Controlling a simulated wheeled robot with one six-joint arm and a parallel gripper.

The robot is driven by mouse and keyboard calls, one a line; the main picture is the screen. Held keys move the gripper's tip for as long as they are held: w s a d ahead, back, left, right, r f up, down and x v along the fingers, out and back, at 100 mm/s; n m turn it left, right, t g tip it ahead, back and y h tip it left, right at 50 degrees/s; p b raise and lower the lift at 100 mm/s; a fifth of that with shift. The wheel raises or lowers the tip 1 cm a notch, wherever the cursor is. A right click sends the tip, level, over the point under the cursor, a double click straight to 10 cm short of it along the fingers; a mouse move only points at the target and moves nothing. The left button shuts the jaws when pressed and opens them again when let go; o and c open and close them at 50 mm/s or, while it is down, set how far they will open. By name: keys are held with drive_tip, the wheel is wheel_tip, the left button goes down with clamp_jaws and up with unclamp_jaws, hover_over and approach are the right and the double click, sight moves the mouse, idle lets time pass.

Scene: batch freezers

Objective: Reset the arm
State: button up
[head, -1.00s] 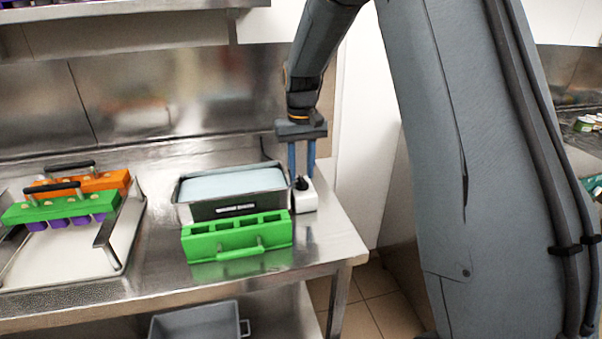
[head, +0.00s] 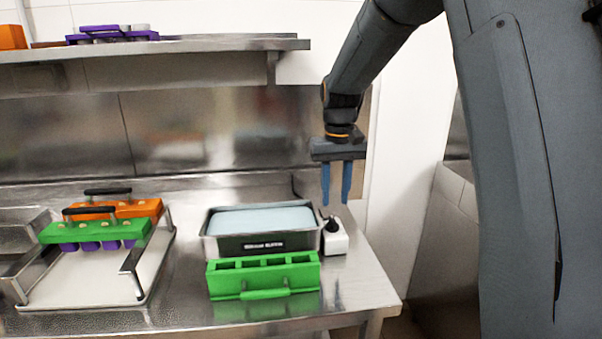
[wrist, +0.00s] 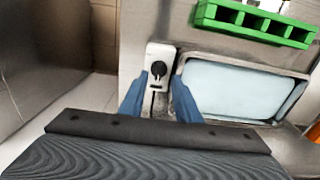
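My gripper (head: 336,184) hangs pointing down above the right end of the steel counter, its two blue fingers apart with nothing between them. Below the fingertips stands a small white box with a black knob (head: 335,238), and there is a gap between them in the head view. In the wrist view the gripper (wrist: 158,100) shows its spread fingers, with the white box (wrist: 160,57) beyond them. My arm comes down from the top right of the head view.
A steel bath of pale blue liquid (head: 212,236) stands left of the white box, with a green mold (head: 263,277) in front. Green (head: 95,232) and orange (head: 140,208) molds with handles sit at left over a tray. A shelf (head: 180,46) runs above the counter.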

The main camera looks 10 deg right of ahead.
drive_tip(key=s+f, duration=0.5)
drive_tip(key=s, duration=0.7)
drive_tip(key=s+f+t, duration=0.1)
drive_tip(key=s+f, duration=0.4)
drive_tip(key=s, duration=0.7)
drive_tip(key=shift+d, duration=0.3)
